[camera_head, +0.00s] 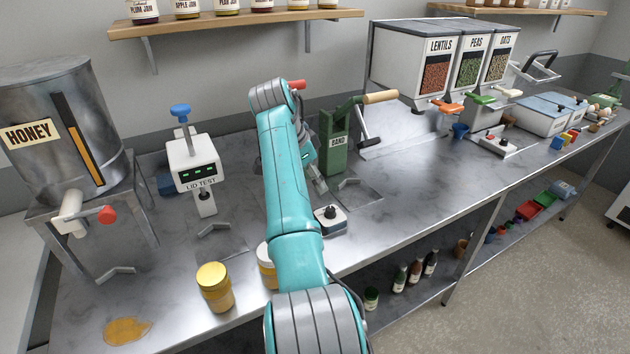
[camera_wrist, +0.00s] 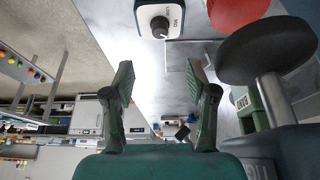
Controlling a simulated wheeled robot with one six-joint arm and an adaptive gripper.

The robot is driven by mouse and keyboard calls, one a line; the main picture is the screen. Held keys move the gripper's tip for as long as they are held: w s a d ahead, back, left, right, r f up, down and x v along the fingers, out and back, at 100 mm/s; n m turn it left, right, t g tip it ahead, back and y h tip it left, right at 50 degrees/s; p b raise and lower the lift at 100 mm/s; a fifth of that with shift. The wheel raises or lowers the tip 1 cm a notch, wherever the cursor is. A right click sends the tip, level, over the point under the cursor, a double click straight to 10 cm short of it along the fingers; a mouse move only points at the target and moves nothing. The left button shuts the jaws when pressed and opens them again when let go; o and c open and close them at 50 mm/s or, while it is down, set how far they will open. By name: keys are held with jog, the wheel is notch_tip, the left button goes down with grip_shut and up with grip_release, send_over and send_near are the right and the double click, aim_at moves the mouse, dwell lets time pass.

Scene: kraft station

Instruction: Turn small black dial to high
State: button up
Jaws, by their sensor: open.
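The small black dial (camera_head: 330,212) sits on a white-topped box near the front edge of the steel counter, just right of my arm. In the wrist view the dial (camera_wrist: 160,25) is at the top centre, on a white plate with lettering too small to read surely. My gripper (camera_wrist: 158,78) is open and empty, its two fingers apart, with the dial beyond the fingertips and not touched. In the head view my gripper (camera_head: 319,184) shows partly behind my arm, close to the dial. The dial's setting cannot be told.
A green BAND press (camera_head: 334,147) with a wooden-ended lever stands behind the dial. A LID TEST device (camera_head: 193,165) is to the left. A honey spill (camera_head: 127,331) lies front left.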

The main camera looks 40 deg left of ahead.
jog(key=n+g+y, duration=0.2)
jog(key=n+y, duration=0.4)
jog(key=n, duration=1.2)
send_near(331, 209)
jog(key=x, duration=0.9)
jog(key=shift+a, duration=0.1)
grip_shut()
